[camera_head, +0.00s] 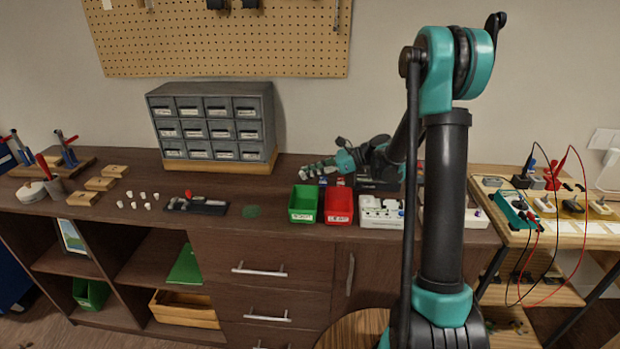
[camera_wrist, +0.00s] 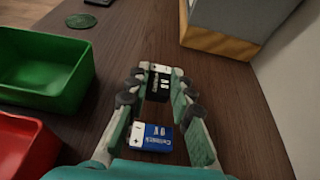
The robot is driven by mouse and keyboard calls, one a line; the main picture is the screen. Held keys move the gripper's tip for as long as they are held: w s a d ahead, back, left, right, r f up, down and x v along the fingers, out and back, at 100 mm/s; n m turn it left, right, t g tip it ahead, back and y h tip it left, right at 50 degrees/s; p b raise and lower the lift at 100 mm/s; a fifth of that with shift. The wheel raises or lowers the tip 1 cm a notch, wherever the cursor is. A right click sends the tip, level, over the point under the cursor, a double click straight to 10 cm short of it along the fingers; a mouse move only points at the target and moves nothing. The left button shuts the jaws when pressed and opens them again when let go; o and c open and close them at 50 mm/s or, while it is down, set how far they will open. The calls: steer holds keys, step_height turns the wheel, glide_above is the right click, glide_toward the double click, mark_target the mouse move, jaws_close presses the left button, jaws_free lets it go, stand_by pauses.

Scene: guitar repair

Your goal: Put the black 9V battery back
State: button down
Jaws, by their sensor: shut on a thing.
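My gripper (camera_wrist: 159,76) is shut on the black 9V battery (camera_wrist: 158,84), which sits between the fingertips in the wrist view. Whether the battery touches the bench top is hard to tell. A blue-and-white 9V battery (camera_wrist: 155,137) shows nearer my palm, between the finger bases and apart from the black one. In the head view my gripper (camera_head: 308,171) points left over the bench, behind the green and red bins. The black battery is too small to make out there.
The green bin (camera_head: 303,204) and red bin (camera_head: 339,207) stand at the bench front, beside a white multi-socket box (camera_head: 381,212). A grey drawer cabinet (camera_head: 212,124) stands behind, to the left. A dark tool holder (camera_head: 197,206) lies farther left. Bare wood lies between bins and cabinet.

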steer(key=shift+f, duration=1.15)
steer(key=shift+f, duration=0.1)
steer(key=c, duration=1.3)
jaws_free()
steer(key=shift+d+r, duration=0.1)
steer(key=shift+r, duration=0.1)
steer(key=v, duration=1.1)
steer(key=shift+d+r, duration=0.1)
steer(key=shift+d, duration=0.3)
steer(key=shift+s, duration=0.1)
